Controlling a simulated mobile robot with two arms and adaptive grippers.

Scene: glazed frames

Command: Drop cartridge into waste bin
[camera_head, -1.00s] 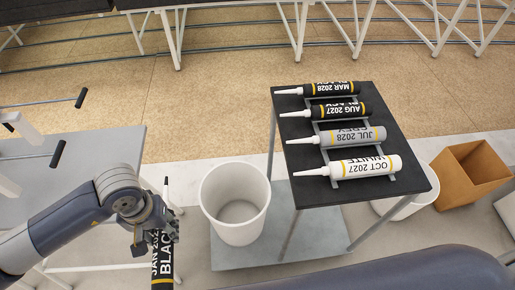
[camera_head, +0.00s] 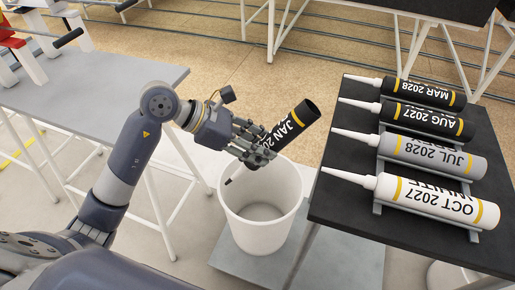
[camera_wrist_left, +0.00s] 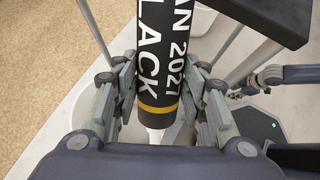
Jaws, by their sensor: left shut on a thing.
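My left gripper (camera_head: 255,150) is shut around a black cartridge (camera_head: 292,124) with white lettering that reads JAN 2027. The cartridge is tilted, its nozzle pointing down to the left and its flat end up to the right. The gripper holds it above the white waste bin (camera_head: 259,236), apart from the bin's floor. The bin's inside looks empty where it shows. In the left wrist view the cartridge (camera_wrist_left: 160,45) lies between both fingers, with its yellow band near the nozzle end. What seems to be my right gripper (camera_wrist_left: 240,92) shows partly at the right there.
A black-topped stand (camera_head: 335,225) at the right carries a rack with several cartridges, including a white one (camera_head: 440,200) and a grey one (camera_head: 435,155). It stands close beside the bin. A grey table (camera_head: 110,85) is at the left. Open floor lies behind the bin.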

